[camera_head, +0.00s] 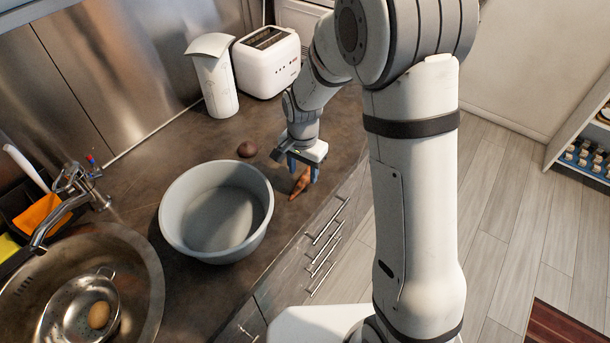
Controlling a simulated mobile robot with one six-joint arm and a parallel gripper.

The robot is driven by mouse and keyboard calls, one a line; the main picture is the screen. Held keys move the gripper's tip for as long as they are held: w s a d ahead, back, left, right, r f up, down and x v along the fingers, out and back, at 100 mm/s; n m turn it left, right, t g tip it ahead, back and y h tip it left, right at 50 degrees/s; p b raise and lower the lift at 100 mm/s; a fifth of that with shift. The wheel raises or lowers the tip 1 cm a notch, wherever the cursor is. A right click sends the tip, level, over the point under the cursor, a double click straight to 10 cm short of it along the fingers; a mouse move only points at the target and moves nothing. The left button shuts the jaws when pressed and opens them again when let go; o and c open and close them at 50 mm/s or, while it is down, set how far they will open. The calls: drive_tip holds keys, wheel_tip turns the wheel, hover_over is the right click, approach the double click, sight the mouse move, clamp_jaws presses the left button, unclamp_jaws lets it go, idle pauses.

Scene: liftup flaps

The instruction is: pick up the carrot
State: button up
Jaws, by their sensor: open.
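An orange-brown carrot (299,184) lies on the dark countertop near its front edge, to the right of a grey basin. My gripper (303,172) points down over the carrot, its blue fingertips on either side of the carrot's upper part. The gripper is open. Its body hides part of the carrot's far end, and I cannot tell whether the fingers touch it.
The empty grey basin (176,225) stands left of my gripper. A sink (147,306) with a strainer is at lower left.

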sight(302, 181)
drive_tip(key=shift+w+a+f+p, duration=0.1)
drive_tip(key=shift+f+p, duration=0.05)
drive_tip(key=shift+f, duration=0.8)
drive_tip(key=shift+w+f+p, duration=0.1)
drive_tip(key=shift+f+p, duration=0.05)
drive_tip(key=shift+f, duration=0.75)
drive_tip(key=shift+c, duration=0.3)
clamp_jaws()
wheel_tip(302, 181, up, 10)
drive_tip(key=b, duration=0.1)
